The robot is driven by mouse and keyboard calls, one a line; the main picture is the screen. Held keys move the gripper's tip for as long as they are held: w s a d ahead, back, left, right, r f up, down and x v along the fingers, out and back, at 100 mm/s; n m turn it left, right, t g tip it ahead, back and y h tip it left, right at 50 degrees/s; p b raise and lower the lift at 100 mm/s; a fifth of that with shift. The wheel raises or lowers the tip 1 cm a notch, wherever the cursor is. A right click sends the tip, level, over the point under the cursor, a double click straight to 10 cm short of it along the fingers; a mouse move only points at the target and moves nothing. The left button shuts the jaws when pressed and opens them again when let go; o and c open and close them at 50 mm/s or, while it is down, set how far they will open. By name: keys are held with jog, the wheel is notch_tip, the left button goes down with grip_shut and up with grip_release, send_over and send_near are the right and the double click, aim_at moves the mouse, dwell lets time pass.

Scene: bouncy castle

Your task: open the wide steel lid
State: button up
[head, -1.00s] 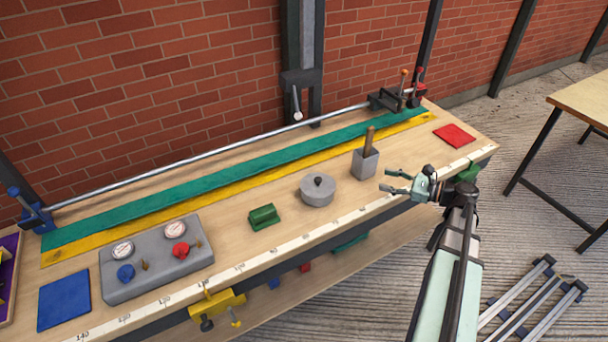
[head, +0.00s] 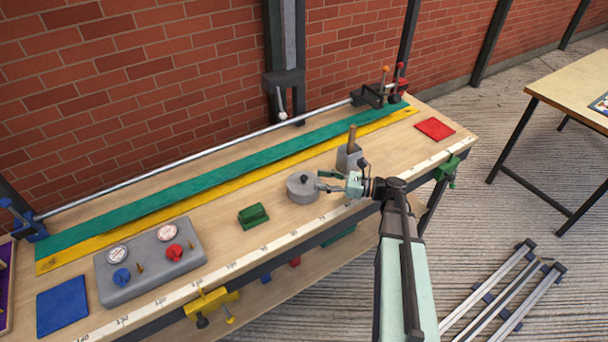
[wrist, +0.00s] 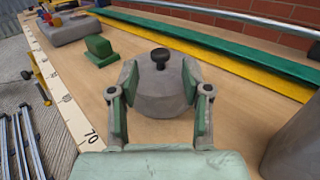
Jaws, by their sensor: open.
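The wide steel lid (head: 303,184) is a round grey disc with a small black knob, sitting on a low grey pot on the bench. In the wrist view the lid (wrist: 140,66) and its black knob (wrist: 160,56) are straight ahead. My gripper (head: 318,181) is at the right side of the pot in the head view. In the wrist view my gripper (wrist: 160,92) is open, with one finger on each side of the pot's near part. I cannot tell whether the fingers touch it. The seam between lid and pot is not clear.
A grey block with a wooden handle (head: 350,157) stands close behind my gripper. A green block (head: 253,215) and a grey gauge panel (head: 150,262) are to the left. A steel rod (head: 200,154) runs along the back. Bare bench lies between pot and green block.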

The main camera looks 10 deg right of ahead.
aim_at(306, 177)
jog(key=shift+p+x, duration=0.55)
jog(key=shift+x, duration=2.55)
grip_shut()
